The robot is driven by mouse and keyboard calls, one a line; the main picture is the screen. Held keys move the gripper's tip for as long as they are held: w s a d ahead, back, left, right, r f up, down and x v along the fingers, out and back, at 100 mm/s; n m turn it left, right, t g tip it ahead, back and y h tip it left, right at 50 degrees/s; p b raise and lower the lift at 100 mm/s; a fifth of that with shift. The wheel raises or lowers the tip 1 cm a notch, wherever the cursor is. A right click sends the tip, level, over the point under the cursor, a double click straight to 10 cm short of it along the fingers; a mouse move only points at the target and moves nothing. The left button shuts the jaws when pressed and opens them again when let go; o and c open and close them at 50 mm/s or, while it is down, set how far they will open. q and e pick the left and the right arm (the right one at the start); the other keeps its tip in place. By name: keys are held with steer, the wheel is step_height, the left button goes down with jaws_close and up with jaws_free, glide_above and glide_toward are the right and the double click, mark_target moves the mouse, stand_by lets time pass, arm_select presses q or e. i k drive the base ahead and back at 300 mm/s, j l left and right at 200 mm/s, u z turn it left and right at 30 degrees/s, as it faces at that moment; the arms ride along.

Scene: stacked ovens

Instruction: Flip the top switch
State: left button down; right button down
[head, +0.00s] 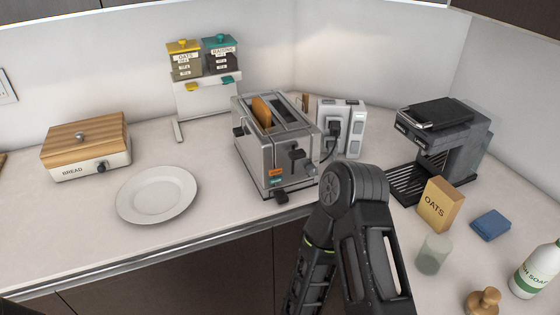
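A white socket block (352,118) stands on the counter behind the toaster, with a black plug and cord (333,130) at its front. Small dark marks show on its top, too small to tell as switches. A metal toaster (255,155) stands in front and to its left, with a slice of bread (262,111) in one slot and dark levers and a knob on its front. A wall plate (6,86) is cut off at the left edge. One black arm of mine rises from the bottom, bent near the toaster's right front; neither gripper shows.
A white plate (157,194) and a bread box (86,147) are on the left. A two-jar dispenser (205,83) stands behind. A coffee machine (440,140), oats box (438,204), glass (432,254), blue cloth (491,224) and soap bottle (538,272) crowd the right counter.

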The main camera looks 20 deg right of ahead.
mark_target(358, 126)
steer(key=z, duration=1.25)
